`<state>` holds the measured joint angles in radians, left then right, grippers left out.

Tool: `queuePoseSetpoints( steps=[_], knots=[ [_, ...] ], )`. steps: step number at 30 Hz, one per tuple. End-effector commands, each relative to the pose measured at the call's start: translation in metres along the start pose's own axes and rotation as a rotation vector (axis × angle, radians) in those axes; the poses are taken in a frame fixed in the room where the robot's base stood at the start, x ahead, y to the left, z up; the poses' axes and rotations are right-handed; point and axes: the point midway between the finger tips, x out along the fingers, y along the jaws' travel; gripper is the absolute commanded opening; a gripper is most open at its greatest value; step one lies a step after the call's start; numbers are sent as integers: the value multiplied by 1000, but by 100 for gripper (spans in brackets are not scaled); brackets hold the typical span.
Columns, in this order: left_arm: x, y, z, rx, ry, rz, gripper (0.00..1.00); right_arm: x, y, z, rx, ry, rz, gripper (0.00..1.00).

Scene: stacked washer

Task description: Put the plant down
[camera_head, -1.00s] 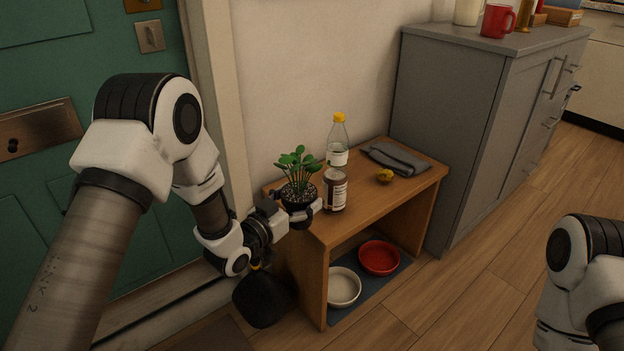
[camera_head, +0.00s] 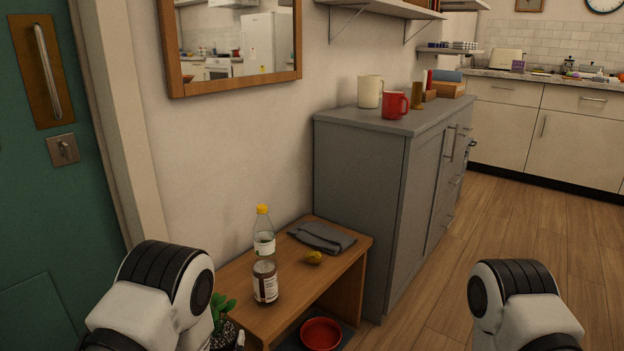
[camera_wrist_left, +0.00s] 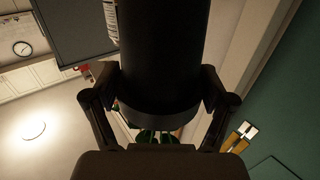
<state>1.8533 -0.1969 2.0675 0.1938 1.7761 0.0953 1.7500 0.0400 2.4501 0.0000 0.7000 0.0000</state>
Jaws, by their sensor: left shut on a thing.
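The plant (camera_head: 222,312), green leaves in a dark pot, is at the bottom of the head view, partly hidden behind my left arm. It appears just beyond the near left edge of the wooden bench (camera_head: 232,283), not on its top. In the left wrist view the dark pot (camera_wrist_left: 160,45) fills the middle, and my left gripper (camera_wrist_left: 160,88) is shut on it, with a finger at each side. Leaves (camera_wrist_left: 150,135) show below the pot in that view. My right gripper is out of view; only part of the right arm shows.
A red bowl (camera_head: 320,334) sits below. A grey cabinet (camera_head: 360,190) stands behind right. Bare bench top shows at the near left.

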Motion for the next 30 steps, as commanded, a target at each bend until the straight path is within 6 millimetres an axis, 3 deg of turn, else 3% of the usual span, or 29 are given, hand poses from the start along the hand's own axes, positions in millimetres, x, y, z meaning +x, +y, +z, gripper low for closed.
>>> queuePoseSetpoints(
  steps=[1, 5, 21, 25, 30],
  knots=[
    [0, 0, -29, 0, 2, 0, 31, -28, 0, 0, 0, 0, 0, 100],
    [0, 0, -74, 0, 2, 0, 31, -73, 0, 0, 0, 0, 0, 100],
    [1, 0, -287, 0, 1, 1, 31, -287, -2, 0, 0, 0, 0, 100],
    [0, 0, -316, 0, 0, 1, 31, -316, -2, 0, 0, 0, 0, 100],
    [-8, 0, -328, 0, -2, 1, 31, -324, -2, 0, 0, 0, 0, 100]
  ],
)
